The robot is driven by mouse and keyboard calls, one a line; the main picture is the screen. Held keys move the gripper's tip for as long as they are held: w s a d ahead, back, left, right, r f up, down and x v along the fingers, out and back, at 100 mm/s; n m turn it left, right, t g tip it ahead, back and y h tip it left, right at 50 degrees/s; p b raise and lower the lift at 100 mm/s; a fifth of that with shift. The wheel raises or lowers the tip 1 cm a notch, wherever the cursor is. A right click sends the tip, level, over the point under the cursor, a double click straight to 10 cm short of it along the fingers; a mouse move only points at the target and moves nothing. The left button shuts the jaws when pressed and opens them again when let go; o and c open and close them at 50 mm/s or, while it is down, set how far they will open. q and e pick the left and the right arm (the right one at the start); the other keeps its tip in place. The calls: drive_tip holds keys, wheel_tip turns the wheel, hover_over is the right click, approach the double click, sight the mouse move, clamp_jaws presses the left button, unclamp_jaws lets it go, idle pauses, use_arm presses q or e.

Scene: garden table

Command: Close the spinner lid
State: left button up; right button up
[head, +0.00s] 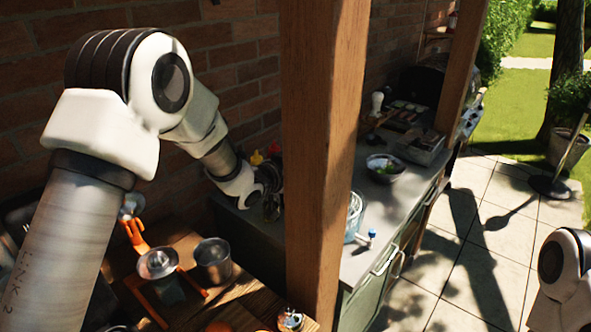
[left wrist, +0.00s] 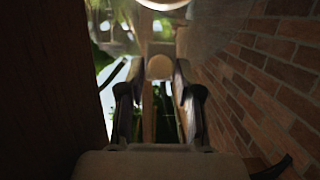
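The spinner (head: 354,216) appears to be the pale, see-through bowl on the grey counter, just right of the wooden post in the head view. The post hides its left part, and I cannot make out how its lid sits. A small blue-topped piece (head: 372,234) sticks out at its right. My left gripper (head: 270,196) is over the counter left of the post, apart from the spinner. In the left wrist view its fingers (left wrist: 157,88) are spread. A pale round shape (left wrist: 160,67) shows beyond them, blurred. My right gripper is out of view.
The thick wooden post (head: 322,160) stands between my left gripper and the spinner. A brick wall (left wrist: 265,75) is close on the right in the wrist view. A bowl with greens (head: 384,168) is farther along the counter. Metal pots (head: 213,262) stand on the wooden table.

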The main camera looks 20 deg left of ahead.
use_arm(q)
drive_tip(key=v, duration=1.1)
drive_tip(key=shift+w+f, duration=0.1)
drive_tip(key=shift+f, duration=0.05)
